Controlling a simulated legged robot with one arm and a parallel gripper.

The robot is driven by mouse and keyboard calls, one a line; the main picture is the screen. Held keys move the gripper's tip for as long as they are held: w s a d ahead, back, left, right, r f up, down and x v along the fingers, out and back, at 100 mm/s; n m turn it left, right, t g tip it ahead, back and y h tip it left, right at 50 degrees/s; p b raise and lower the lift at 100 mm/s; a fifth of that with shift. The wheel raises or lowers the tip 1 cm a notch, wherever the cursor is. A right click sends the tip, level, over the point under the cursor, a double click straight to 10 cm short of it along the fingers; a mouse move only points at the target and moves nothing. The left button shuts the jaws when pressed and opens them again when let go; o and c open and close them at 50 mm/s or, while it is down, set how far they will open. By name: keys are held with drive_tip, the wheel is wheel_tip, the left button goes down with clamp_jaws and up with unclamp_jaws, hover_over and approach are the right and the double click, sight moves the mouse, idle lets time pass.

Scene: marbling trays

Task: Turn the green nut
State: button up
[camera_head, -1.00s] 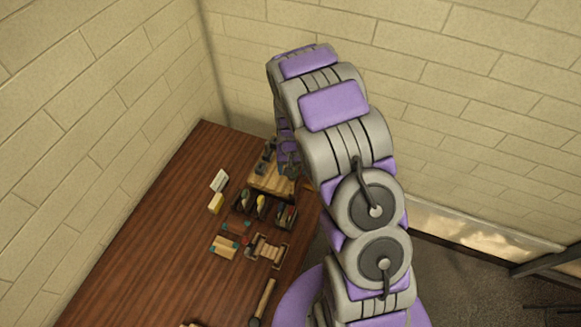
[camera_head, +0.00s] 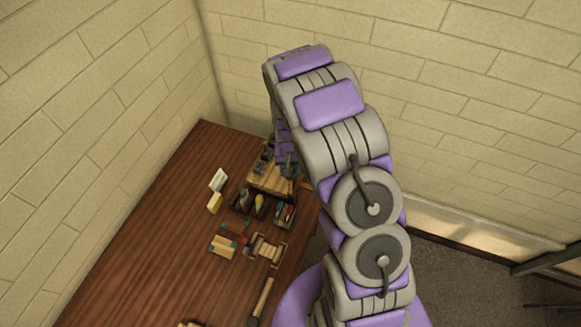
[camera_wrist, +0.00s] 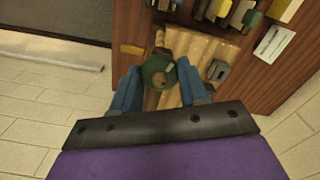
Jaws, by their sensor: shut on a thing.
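The green nut (camera_wrist: 158,72) is round and sits between the two blue fingers of my gripper (camera_wrist: 160,80) in the wrist view. The fingers are shut on it, one on each side. A dark round part shows in the middle of the nut. Below and around it is a pale wooden board (camera_wrist: 203,50). In the head view my gripper (camera_head: 287,170) is small and dark over the wooden board (camera_head: 268,182); the nut cannot be made out there.
The board stands on a brown table (camera_head: 150,230) near its right edge. Dark bins (camera_head: 247,205) with tools, a yellow block (camera_head: 214,203), a white card (camera_head: 218,180) and a hammer (camera_head: 262,298) lie nearby. A grey metal piece (camera_wrist: 218,71) is beside the nut. The table's left side is clear.

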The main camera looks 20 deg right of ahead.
drive_tip(key=shift+m, duration=0.3)
drive_tip(key=shift+w+m+b, duration=0.1)
drive_tip(key=shift+m+b, duration=1)
drive_tip(key=shift+m, duration=0.1)
drive_tip(key=shift+m+b, duration=0.6)
drive_tip(key=shift+m, duration=1.2)
drive_tip(key=o, duration=1.1)
drive_tip(key=shift+c, duration=0.2)
drive_tip(key=shift+r, duration=0.15)
wheel_tip(320, 180, up, 17)
drive_tip(key=b, duration=0.2)
